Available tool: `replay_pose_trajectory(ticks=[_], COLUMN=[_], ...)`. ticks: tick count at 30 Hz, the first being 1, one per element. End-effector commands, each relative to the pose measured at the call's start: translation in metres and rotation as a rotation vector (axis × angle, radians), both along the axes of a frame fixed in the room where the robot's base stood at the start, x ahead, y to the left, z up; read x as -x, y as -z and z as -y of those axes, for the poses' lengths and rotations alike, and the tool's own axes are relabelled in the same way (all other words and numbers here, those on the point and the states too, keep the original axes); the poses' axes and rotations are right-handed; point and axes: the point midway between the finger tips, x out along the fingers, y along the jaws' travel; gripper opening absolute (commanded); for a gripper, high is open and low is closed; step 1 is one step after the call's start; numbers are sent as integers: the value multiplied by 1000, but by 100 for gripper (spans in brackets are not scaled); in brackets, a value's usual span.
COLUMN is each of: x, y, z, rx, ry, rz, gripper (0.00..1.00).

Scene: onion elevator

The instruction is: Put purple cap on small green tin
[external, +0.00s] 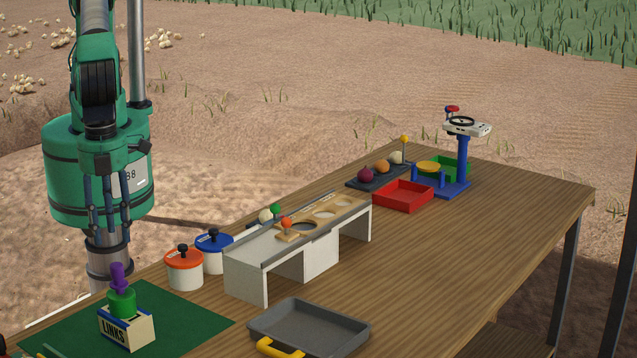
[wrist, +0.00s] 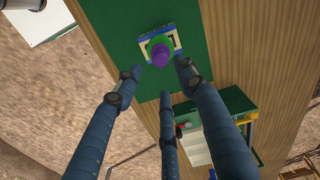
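A small green tin (external: 122,302) stands in a white-and-blue box marked LINKS (external: 140,331) on the green mat at the front left. The purple cap (external: 118,276) sits upright on top of the tin; I cannot tell how firmly it is seated. In the wrist view the cap (wrist: 160,54) is over the green tin (wrist: 158,41), inside the box rim (wrist: 177,42). My gripper (external: 104,226) hangs above and behind the cap, apart from it. Its blue fingers are spread with nothing between them, as the wrist view of my gripper (wrist: 158,75) shows.
Orange-lidded (external: 184,268) and blue-lidded pots (external: 214,250) stand behind the mat (external: 195,325). A white rack (external: 310,250) is mid-table, with a grey tray (external: 308,330) in front. A red tray (external: 403,196) and blue stand (external: 462,165) are farther back. The table's right side is clear.

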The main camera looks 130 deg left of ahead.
Motion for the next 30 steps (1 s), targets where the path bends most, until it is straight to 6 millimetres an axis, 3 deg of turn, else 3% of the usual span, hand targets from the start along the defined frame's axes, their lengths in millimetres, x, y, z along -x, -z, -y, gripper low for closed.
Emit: replay_pose_trajectory(ticks=[3, 9, 30], x=[0, 0, 0], y=[-16, -28, -31], z=[0, 0, -1], rx=[1, 1, 2], ry=[0, 0, -3], rz=[2, 0, 2], gripper=[40, 40, 40])
